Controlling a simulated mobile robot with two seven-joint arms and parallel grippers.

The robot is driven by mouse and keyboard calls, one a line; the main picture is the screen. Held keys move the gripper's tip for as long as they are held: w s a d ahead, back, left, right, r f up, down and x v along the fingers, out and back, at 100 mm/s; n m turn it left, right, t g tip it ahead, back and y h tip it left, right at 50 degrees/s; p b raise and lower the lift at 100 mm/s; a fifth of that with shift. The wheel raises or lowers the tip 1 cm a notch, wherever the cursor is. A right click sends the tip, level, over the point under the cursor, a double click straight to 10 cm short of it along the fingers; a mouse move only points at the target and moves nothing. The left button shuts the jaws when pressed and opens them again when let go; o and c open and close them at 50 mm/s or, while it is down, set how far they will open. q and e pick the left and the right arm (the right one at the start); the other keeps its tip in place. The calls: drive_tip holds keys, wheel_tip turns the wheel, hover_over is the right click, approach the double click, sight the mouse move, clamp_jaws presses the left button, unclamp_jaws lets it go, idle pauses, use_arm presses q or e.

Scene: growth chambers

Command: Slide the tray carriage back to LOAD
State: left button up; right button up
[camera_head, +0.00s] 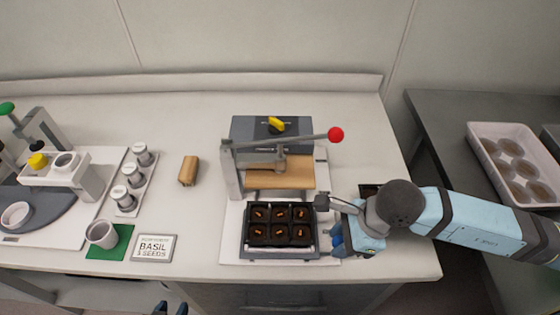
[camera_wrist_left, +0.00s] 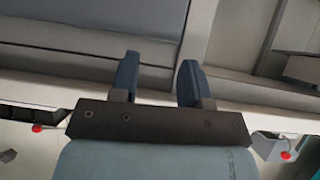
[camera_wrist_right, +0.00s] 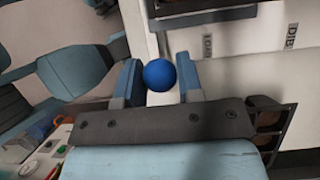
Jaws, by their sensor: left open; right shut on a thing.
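The tray carriage (camera_head: 281,257) sits at the front of the press on its white base. It holds a black cell tray (camera_head: 280,224) with dark soil and small orange-brown marks in the cells. My right gripper (camera_head: 338,238) is at the carriage's right side, shut on a round blue knob. The knob (camera_wrist_right: 160,75) shows between the two fingers in the right wrist view.
The press frame (camera_head: 232,170) stands behind the tray, with a wooden block (camera_head: 280,178) and a red-ended lever (camera_head: 335,135). Left are a wooden block (camera_head: 188,170), a cup (camera_head: 102,234), a basil seeds sign (camera_head: 154,247) and several jars. A white tray (camera_head: 483,128) is on the right bench.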

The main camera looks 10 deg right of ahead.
drive_tip(key=o, duration=0.6)
drive_tip(key=shift+o, duration=0.2)
drive_tip(key=shift+r, duration=0.1)
drive_tip(key=shift+r+p, duration=2.15)
drive_tip(key=shift+r, duration=1.8)
